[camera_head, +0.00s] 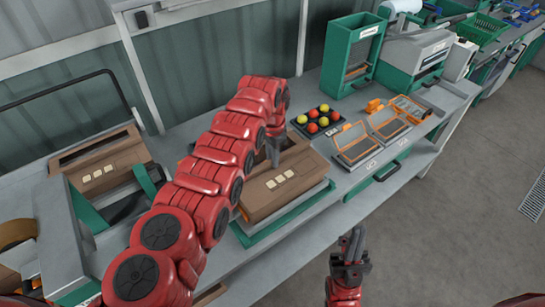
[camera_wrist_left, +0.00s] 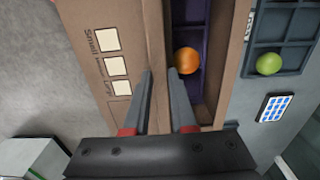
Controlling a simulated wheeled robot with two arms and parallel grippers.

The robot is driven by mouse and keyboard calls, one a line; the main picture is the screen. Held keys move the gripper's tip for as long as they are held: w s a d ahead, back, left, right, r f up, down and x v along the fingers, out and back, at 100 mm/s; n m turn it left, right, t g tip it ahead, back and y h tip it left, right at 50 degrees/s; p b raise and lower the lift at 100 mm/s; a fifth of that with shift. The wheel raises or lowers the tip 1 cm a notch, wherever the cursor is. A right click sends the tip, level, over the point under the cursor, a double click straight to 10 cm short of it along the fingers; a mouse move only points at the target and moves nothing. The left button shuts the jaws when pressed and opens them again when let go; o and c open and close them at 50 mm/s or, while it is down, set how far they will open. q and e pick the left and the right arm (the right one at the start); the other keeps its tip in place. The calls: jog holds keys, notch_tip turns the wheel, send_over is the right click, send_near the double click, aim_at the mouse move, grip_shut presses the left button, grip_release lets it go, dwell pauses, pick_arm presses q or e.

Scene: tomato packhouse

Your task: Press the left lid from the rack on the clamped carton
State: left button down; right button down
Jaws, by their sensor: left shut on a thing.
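A brown cardboard lid with three cream squares (camera_head: 281,180) lies over the clamped carton in the head view. In the left wrist view the lid (camera_wrist_left: 104,62) has a window showing a purple tray (camera_wrist_left: 190,30) and an orange tomato (camera_wrist_left: 187,60). My left gripper (camera_head: 273,158) points down at the lid. Its fingers, also in the left wrist view (camera_wrist_left: 162,95), are shut on the lid at the window's edge. Whether the lid is fully seated is hidden. My right gripper (camera_head: 352,236) is in front of the bench, away from the carton; its finger gap is unclear.
A similar brown windowed piece (camera_head: 122,155) stands at the left by green frames. A black tray (camera_head: 303,131) of red and yellow tomatoes lies behind the carton. Several orange-framed panels (camera_head: 367,153) line the bench to the right. A green dispenser (camera_head: 334,65) stands behind.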

pick_arm(q)
jog(key=shift+f, duration=0.15)
jog(key=c, duration=0.7)
grip_release()
jog(key=shift+c, duration=1.4)
jog(key=shift+r+p, duration=0.9)
jog(key=shift+r, duration=0.7)
notch_tip(320, 180, up, 2)
jog(key=shift+r+p, duration=0.1)
jog(key=shift+p, duration=0.2)
jog(key=shift+r, duration=1.35)
